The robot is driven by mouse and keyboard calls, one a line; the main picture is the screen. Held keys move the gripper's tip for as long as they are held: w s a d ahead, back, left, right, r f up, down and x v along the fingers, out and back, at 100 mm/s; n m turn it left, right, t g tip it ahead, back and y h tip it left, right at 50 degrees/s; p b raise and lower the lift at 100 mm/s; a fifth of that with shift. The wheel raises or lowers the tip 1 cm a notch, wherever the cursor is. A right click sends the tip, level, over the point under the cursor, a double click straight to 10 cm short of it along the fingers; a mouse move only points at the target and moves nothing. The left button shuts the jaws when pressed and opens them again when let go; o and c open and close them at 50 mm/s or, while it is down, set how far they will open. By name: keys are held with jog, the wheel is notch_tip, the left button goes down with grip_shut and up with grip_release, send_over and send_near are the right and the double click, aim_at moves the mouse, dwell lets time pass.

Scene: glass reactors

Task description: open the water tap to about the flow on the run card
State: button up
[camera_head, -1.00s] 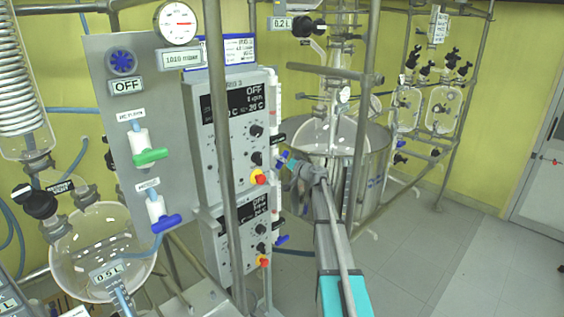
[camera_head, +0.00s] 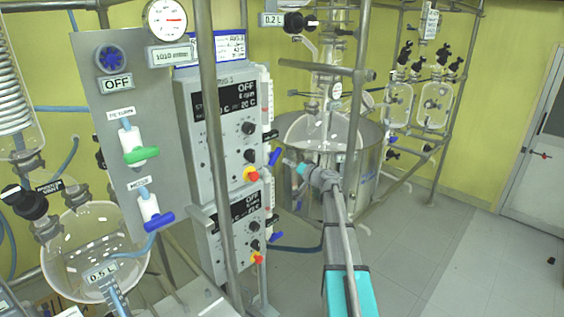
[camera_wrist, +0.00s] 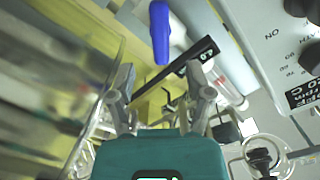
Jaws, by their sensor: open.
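A blue lever tap (camera_head: 274,156) sticks out from the right side of the upper control box, and a second blue lever tap (camera_head: 275,237) is on the lower box. The wrist view shows one blue lever (camera_wrist: 160,32) beyond the fingertips, with a black label plate and a clear flow tube (camera_wrist: 232,82) beside it. I cannot tell for sure which lever is the water tap. My gripper (camera_head: 300,168) is open and empty, just right of the upper lever and apart from it; its two fingers show in the wrist view (camera_wrist: 162,75).
A blue-edged card (camera_head: 230,46) stands on the upper box; its text is too small to read. A grey panel (camera_head: 110,190) at left carries green and blue valves. A steel post (camera_head: 212,150) crosses in front of the boxes. A large glass vessel (camera_head: 318,140) stands behind my gripper.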

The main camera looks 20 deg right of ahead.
jog(key=shift+v, duration=1.8)
jog(key=shift+s, duration=0.15)
